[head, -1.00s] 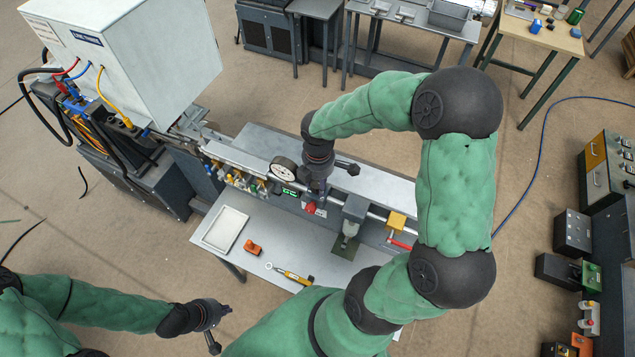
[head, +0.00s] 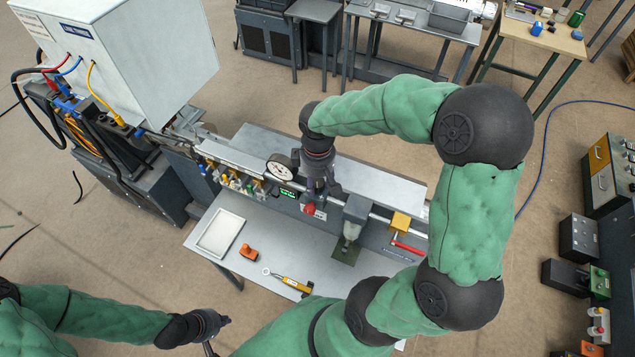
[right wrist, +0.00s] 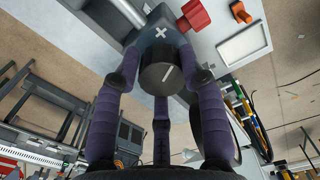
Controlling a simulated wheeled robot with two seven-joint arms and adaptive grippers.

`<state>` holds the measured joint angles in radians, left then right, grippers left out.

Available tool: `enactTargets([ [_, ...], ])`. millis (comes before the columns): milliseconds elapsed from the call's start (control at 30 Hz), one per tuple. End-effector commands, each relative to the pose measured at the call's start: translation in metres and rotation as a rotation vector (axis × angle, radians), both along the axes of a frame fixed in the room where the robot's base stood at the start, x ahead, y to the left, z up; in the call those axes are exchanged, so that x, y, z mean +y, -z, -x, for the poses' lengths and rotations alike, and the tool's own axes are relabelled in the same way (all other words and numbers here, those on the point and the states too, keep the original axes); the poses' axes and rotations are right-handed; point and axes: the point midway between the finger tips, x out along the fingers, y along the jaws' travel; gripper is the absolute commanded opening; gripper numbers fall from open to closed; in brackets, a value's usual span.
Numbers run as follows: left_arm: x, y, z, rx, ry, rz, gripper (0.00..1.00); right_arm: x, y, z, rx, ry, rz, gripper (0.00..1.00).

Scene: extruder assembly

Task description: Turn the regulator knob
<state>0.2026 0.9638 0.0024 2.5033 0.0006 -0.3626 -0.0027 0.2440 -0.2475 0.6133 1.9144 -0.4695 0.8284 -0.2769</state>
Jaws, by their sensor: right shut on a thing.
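The regulator knob (right wrist: 160,73) is black and round with a white line on its face. It sits beside a grey block marked with a white cross in the right wrist view. My right gripper (right wrist: 162,88) is shut on it, with its purple-grey fingers around it. In the head view my right gripper (head: 315,190) reaches down to the front of the bench machine, and the knob is hidden behind it. My left gripper (head: 218,333) is low at the left, away from the machine, with its fingers spread and nothing between them.
A round gauge (head: 281,167) and a red knob (head: 309,209) are close to my right gripper. The front shelf holds a white tray (head: 220,233), an orange part (head: 248,253) and a yellow tool (head: 292,283). A white cabinet (head: 130,60) stands at the upper left.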

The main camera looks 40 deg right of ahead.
Motion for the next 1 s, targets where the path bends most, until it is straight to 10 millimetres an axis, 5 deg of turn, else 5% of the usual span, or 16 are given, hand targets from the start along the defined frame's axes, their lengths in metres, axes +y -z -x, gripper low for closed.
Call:
enactTargets([
  [867,0.0,0.0087,0.0,0.0,0.0,0.0,0.0,0.0024,0.0026,0.0036,0.013,0.154,-0.003,0.09],
  [900,0.0,0.0087,0.0,0.0,0.0,0.0,0.0,0.0025,0.0027,0.0037,0.013,0.154,-0.003,0.5],
  [1000,0.0,0.0087,0.0,0.0,0.0,0.0,0.0,0.0022,0.0023,0.0031,0.01,0.154,-0.003,0.63],
])
